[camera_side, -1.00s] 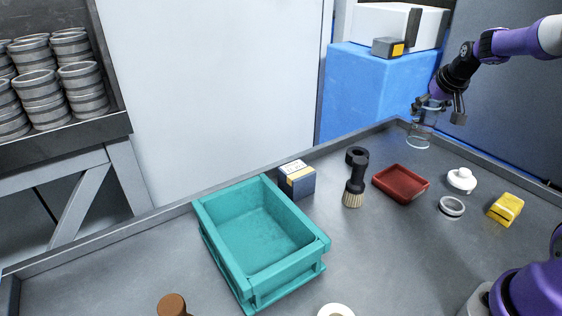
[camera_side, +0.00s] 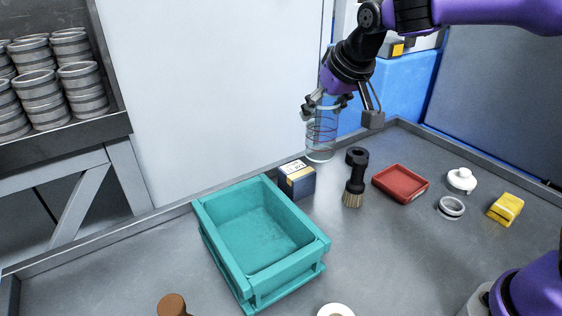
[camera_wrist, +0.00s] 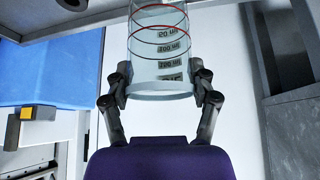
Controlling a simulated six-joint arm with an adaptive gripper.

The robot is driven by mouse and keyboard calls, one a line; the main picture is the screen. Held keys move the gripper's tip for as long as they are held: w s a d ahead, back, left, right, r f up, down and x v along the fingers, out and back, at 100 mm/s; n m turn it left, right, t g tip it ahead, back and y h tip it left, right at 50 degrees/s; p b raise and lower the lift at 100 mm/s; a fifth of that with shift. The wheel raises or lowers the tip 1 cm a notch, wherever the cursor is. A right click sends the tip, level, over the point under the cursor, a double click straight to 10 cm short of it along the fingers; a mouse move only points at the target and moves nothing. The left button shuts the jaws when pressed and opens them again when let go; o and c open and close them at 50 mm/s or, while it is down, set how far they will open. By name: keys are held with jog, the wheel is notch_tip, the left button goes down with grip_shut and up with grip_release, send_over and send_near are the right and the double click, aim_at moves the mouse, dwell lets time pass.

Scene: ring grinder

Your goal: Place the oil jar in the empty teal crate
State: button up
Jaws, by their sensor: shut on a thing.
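The oil jar (camera_side: 321,134) is a clear glass cylinder with thin red and dark rings. My gripper (camera_side: 328,101) is shut on its upper end and holds it upright in the air, behind the brush and the small blue box. In the wrist view the jar (camera_wrist: 159,50) sits between both fingers (camera_wrist: 160,88), and printed marks show on its side. The teal crate (camera_side: 262,275) stands on the table, lower left of the jar, and is empty.
A small blue box (camera_side: 297,180) stands by the crate's back right corner. A black-handled brush (camera_side: 355,175), a red tray (camera_side: 401,184), a white lidded piece (camera_side: 461,180), a metal ring (camera_side: 451,207) and a yellow block (camera_side: 505,208) lie to the right. A brown knob (camera_side: 172,304) is in front.

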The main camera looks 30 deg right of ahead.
jog(key=s+a+n+y, duration=0.25)
jog(key=s+a, duration=0.55)
jog(key=a, duration=0.4)
jog(key=s+a+n+y, duration=0.1)
jog(key=s+a+n, duration=0.3)
jog(key=s+a, duration=0.5)
jog(key=w+d+f, duration=0.3)
jog(key=w+f, duration=0.7)
jog(key=w, duration=0.1)
jog(key=shift+w, duration=0.2)
jog(key=shift+f, duration=0.1)
jog(key=o, duration=1.3)
jog(key=shift+f, duration=0.1)
jog(key=shift+c, duration=0.2)
